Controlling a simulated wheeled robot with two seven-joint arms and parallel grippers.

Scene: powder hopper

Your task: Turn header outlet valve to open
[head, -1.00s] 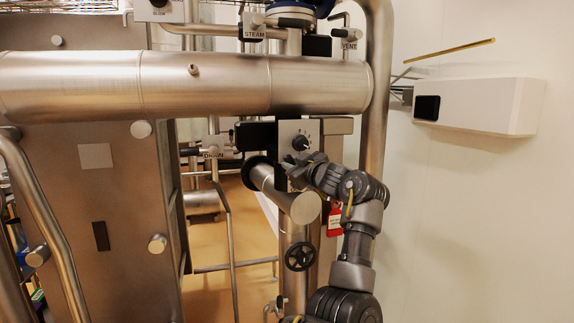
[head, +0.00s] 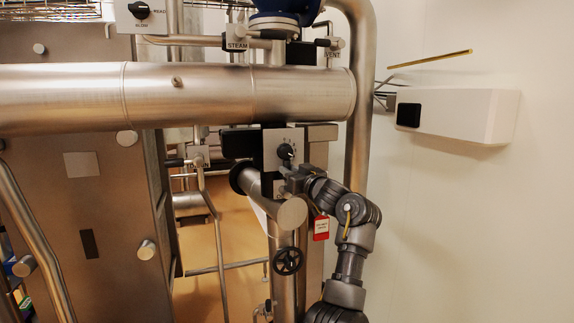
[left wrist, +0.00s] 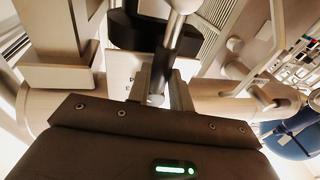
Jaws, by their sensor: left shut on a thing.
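A pale plate (left wrist: 120,70) with partly hidden letters is behind the fingers. The gripper hides most of the lever in the head view. My right gripper is not in view.
A thick horizontal pipe (head: 190,92) runs above the panel. A capped pipe end (head: 291,213), a black handwheel (head: 288,261) and a red tag (head: 321,228) are close below the gripper. A vertical pipe (head: 360,110) and a white wall box (head: 465,115) are to the right.

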